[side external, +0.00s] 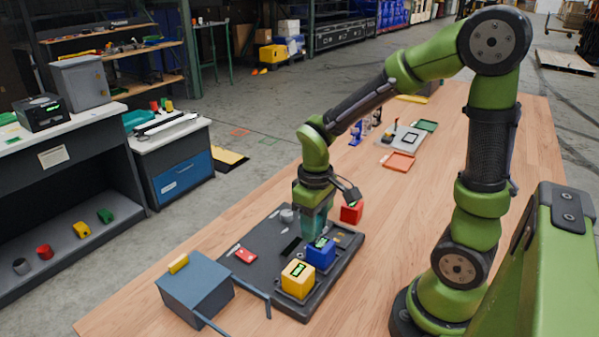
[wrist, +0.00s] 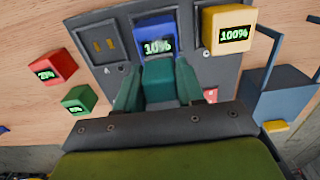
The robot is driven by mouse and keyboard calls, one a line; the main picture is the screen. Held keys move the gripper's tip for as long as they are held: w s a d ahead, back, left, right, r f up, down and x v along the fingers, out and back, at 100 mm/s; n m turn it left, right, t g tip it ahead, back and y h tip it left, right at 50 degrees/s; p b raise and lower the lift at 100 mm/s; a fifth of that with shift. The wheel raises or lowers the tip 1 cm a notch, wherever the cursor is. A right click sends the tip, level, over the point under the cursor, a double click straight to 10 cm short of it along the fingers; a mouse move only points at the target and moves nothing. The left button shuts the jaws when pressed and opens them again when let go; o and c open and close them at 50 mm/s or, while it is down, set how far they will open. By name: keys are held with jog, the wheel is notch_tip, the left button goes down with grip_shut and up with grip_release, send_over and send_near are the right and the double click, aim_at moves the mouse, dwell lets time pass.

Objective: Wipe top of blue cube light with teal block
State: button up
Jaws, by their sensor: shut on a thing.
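The blue cube light (side external: 320,252) stands on the dark board, with a lit display on it. In the wrist view the blue cube (wrist: 157,40) reads 10% and lies just beyond my fingertips. My gripper (side external: 314,222) points down over the board, just behind the blue cube in the side view. In the wrist view my gripper (wrist: 160,88) is shut on the teal block (wrist: 160,80), which sits between its two fingers. The block is close to the blue cube; I cannot tell whether they touch.
A yellow cube (side external: 298,280) reading 100% stands beside the blue one on the dark board (side external: 262,272). A red cube (side external: 351,212) and a green cube (wrist: 79,99) are off the board.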

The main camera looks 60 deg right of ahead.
jog(key=shift+r, duration=3.6)
jog(key=shift+f, duration=0.1)
jog(key=shift+w+d+f, duration=0.4)
jog(key=shift+w+f, duration=0.35)
jog(key=shift+f, duration=0.1)
jog(key=w+d+f, duration=0.3)
jog(key=w+d, duration=0.1)
jog(key=w, duration=0.4)
jog(key=w+d+f, duration=0.2)
jog(key=w+d, duration=0.1)
jog(key=w, duration=0.6)
send_over(260, 209)
notch_tip(260, 209, down, 9)
jog(key=shift+w+f, duration=0.1)
jog(key=shift+f, duration=0.1)
jog(key=shift+f, duration=0.15)
